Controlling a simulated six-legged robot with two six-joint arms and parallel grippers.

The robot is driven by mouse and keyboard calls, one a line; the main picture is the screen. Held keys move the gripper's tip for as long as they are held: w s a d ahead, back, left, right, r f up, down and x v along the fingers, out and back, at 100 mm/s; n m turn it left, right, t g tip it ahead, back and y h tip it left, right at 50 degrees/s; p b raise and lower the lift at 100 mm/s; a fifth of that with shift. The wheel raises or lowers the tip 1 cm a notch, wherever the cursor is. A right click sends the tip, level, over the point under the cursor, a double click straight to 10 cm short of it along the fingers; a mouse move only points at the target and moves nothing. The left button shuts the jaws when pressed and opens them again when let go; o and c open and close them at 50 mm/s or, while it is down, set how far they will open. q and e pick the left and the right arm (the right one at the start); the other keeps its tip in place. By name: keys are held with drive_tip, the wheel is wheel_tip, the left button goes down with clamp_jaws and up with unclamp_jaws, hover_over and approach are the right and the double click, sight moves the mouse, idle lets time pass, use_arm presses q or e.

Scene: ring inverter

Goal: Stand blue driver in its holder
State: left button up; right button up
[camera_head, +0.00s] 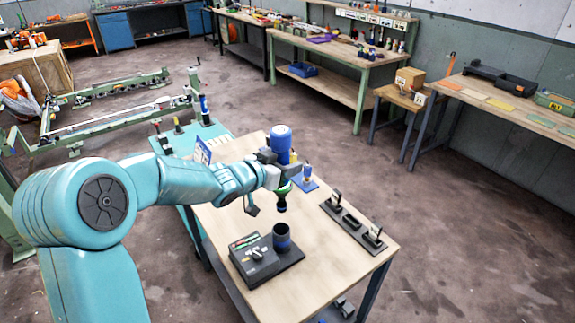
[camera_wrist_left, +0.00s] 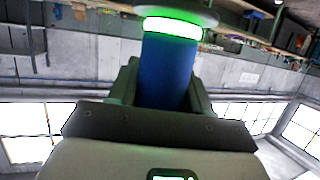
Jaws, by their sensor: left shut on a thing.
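The blue driver (camera_head: 281,138) is upright in my left gripper (camera_head: 276,170), which is shut on its body. Its green band and dark lower end show below the gripper, above or behind the holder cup; a gap shows between them. In the left wrist view the driver's blue body (camera_wrist_left: 168,70) sits between the fingers, beside a glowing green ring. My right gripper is not in view.
A teal-topped cart (camera_head: 205,133) with tools stands at the back left. The table's front right is clear.

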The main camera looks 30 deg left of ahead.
use_arm(q)
drive_tip(key=shift+r, duration=0.15)
drive_tip(key=shift+a, duration=0.35)
drive_tip(key=shift+d+f+b, duration=0.3)
drive_tip(key=shift+f+b, duration=0.15)
drive_tip(key=shift+f, duration=0.1)
drive_tip(key=f+b, duration=0.6)
drive_tip(key=f, duration=0.2)
drive_tip(key=f+b, duration=0.7)
drive_tip(key=shift+a+f, duration=0.2)
drive_tip(key=shift+f, duration=0.2)
drive_tip(key=shift+f+b, duration=0.15)
drive_tip(key=shift+b, duration=0.25)
drive_tip(key=o, duration=1.3)
drive_tip(key=p, duration=0.1)
approach(285, 211)
drive_tip(key=s+a, duration=0.1)
drive_tip(key=s, duration=0.1)
drive_tip(key=s+a+f, duration=0.1)
drive_tip(key=s, duration=0.1)
drive_tip(key=shift+a, duration=0.15)
